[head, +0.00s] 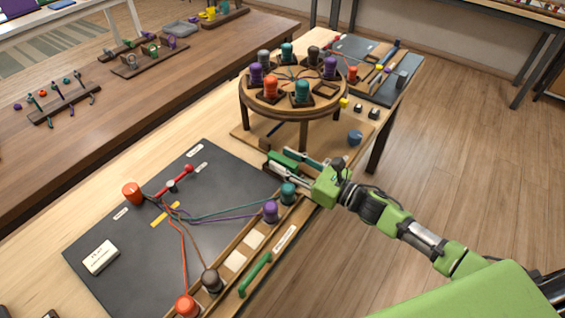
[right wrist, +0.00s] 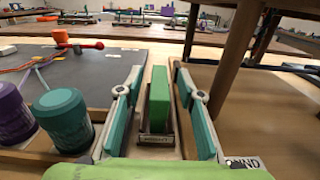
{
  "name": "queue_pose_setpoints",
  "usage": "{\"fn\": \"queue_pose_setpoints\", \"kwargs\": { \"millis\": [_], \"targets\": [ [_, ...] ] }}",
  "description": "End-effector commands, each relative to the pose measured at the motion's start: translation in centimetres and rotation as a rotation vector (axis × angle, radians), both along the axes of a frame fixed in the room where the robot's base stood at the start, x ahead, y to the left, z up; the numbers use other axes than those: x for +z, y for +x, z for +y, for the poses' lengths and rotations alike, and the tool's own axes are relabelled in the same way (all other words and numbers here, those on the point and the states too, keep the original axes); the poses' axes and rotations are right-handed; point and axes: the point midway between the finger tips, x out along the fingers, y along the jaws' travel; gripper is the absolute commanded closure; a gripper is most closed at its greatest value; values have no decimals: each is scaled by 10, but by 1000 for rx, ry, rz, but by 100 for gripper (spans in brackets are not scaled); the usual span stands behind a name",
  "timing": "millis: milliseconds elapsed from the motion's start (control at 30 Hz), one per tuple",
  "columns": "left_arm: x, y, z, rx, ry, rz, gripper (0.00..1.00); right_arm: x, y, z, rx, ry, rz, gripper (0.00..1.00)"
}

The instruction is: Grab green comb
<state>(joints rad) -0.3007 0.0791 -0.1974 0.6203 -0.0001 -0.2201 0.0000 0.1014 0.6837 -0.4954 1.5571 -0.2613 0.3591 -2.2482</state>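The green comb (right wrist: 159,99) stands upright in a small labelled holder (right wrist: 155,139) on the table in the right wrist view. Only its plain green side shows; I cannot make out teeth. It also shows in the head view (head: 284,160), partly covered by my gripper. My right gripper (right wrist: 156,85) is open, with a teal-padded finger on each side of the comb. Gaps show between the comb and both fingers. In the head view my right gripper (head: 292,166) reaches in from the right, low beside the round stand. My left gripper is out of view.
A round wooden braiding stand (head: 258,108) with several coloured bobbins stands just behind; its leg rises close to the right finger. A teal bobbin (head: 288,193) and purple bobbin (head: 270,211) sit close by in a wooden rack. A green handle-like bar (head: 255,275) lies at the front.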

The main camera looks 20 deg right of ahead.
Motion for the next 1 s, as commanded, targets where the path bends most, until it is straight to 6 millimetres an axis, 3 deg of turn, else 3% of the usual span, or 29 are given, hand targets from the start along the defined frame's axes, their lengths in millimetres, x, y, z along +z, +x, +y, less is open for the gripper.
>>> {"fn": "queue_pose_setpoints", "kwargs": {
  "millis": [367, 500, 1000],
  "targets": [
    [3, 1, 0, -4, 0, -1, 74, -1, 9, 8, 1, -1, 1, 65],
    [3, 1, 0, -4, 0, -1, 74, 0, 9, 8, 1, -1, 1, 100],
    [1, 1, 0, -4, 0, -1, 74, 5, 9, 7, 0, -1, -1, 100]
  ]
}}
